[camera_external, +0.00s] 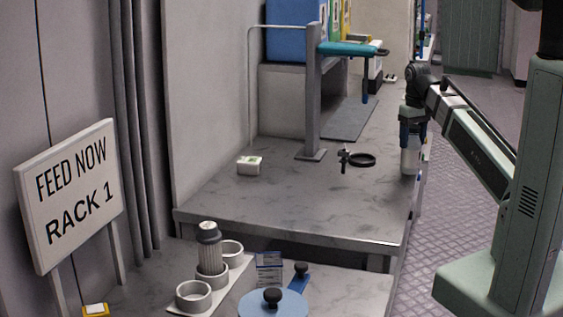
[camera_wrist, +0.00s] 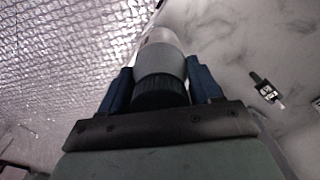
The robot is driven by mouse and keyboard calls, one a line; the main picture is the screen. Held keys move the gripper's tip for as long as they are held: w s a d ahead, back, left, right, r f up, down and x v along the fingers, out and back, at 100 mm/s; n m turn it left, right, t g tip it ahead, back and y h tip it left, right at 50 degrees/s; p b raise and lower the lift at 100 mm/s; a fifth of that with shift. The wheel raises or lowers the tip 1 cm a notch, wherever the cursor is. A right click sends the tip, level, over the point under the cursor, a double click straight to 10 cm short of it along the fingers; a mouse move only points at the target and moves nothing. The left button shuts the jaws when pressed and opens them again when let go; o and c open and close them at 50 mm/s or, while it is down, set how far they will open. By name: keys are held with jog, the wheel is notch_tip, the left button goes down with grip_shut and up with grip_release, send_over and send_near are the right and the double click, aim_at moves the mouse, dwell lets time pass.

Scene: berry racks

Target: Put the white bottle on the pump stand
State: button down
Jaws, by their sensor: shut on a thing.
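The white bottle (camera_external: 410,161) is upright at the right edge of the far grey table, beneath my gripper (camera_external: 412,122). My gripper's blue fingers are shut on it. I cannot tell whether its base touches the tabletop. In the wrist view the bottle (camera_wrist: 161,62) shows a dark ribbed cap and a pale body between the fingers (camera_wrist: 162,88). No label marks the pump stand. A grey post (camera_external: 313,100) with a teal arm stands left of the bottle. A black ring (camera_external: 362,160) with a small dark fitting lies between them.
A small white box (camera_external: 249,165) sits at the table's left. Blue binders (camera_external: 290,40) stand at the back. On the nearer, lower table are a rack with grey cups (camera_external: 193,295), a ribbed cylinder (camera_external: 209,248) and a blue disc with a black knob (camera_external: 273,307).

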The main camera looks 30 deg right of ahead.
jog(key=s+a+n, duration=0.3)
jog(key=a, duration=0.8)
jog(key=s+a+n, duration=0.3)
jog(key=a, duration=0.8)
jog(key=s+a+n, duration=0.3)
jog(key=a, duration=0.8)
jog(key=s+a+n, duration=0.9)
jog(key=s+a, duration=1.2)
jog(key=s, duration=0.4)
notch_tip(320, 180, down, 7)
jog(key=shift+d+r, duration=0.15)
jog(key=shift+d, duration=0.05)
jog(key=shift+w, duration=0.1)
jog(key=shift+c, duration=1)
grip_release()
